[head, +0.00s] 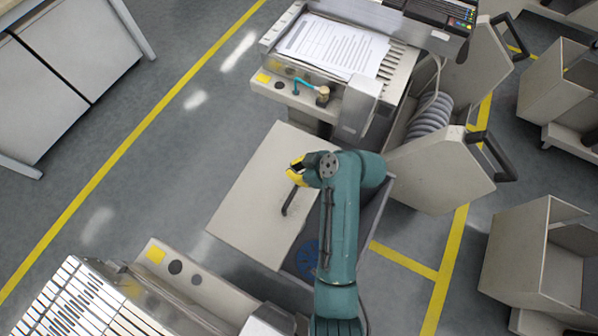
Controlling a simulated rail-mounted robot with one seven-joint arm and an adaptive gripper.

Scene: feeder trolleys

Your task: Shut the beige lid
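A large flat beige lid (258,182) lies in the middle of the head view, between two feeder units. It has a dark bar handle (296,197) near its right side. A dark opening with a blue round part (308,259) shows beside the lid's lower right edge, partly hidden by my arm. My gripper (294,174), with yellow fingers, is over the lid near the upper end of the handle. I cannot tell whether it touches the handle, or whether the fingers are open or shut.
A feeder with a paper stack (335,46) stands behind the lid, and another slatted feeder (75,310) is at lower left. Beige panels with black handles (437,172) stand to the right, near a grey hose (430,115). Open floor (165,180) lies to the left.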

